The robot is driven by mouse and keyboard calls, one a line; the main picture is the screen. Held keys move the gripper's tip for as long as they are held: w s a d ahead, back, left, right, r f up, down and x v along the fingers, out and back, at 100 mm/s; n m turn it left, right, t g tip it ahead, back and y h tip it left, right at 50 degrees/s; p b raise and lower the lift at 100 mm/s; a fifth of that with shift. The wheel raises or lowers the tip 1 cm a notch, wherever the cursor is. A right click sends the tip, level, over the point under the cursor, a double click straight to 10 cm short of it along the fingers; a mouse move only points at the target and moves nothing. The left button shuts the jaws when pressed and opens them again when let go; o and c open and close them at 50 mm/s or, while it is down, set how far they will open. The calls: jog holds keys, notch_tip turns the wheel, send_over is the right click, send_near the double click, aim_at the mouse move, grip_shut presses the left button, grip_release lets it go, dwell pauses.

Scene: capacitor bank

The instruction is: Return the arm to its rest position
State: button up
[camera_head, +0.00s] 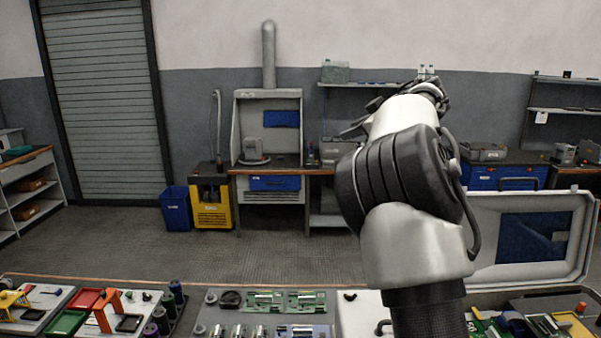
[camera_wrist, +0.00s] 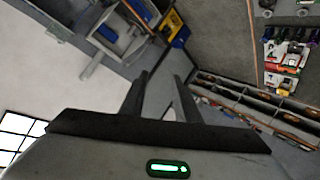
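My arm, white with black joints, rises from the lower right of the head view and stands folded upright over the bench's far side. My gripper is mostly hidden behind the arm there. In the wrist view my gripper (camera_wrist: 161,76) shows two dark fingers apart with an empty gap between them. It points out into the room, with no object touching the fingers.
A workbench (camera_head: 20,277) runs along the front, with trays, circuit boards (camera_head: 308,300) and metal cylinders. An open case lid (camera_head: 481,231) stands right of my arm. A blue bin (camera_head: 175,210) and yellow crate (camera_head: 212,214) stand at the back. The floor between is clear.

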jog(key=s+d+r+m+t+h, duration=0.5)
jog(key=d+r+m+t, duration=0.15)
jog(key=d+r, duration=0.6)
jog(key=s+d+f+m+h, duration=0.1)
jog(key=s+d+m+h, duration=0.3)
jog(key=s+d+m, duration=0.3)
jog(key=s+a+f+g+y, duration=0.1)
jog(key=s+a+f+g, duration=0.3)
jog(key=s+f, duration=0.5)
jog(key=s+a+f+n+g+y, duration=0.1)
jog(key=s+a+f+g, duration=0.3)
jog(key=s+a+f, duration=0.5)
jog(key=s+a+f+n+g+y, duration=0.1)
jog(key=s+a+f+g, duration=0.3)
jog(key=s, duration=1.6)
jog(key=a+f, duration=0.3)
jog(key=f, duration=0.3)
jog(key=shift+s+f, duration=0.15)
jog(key=shift+g, duration=0.25)
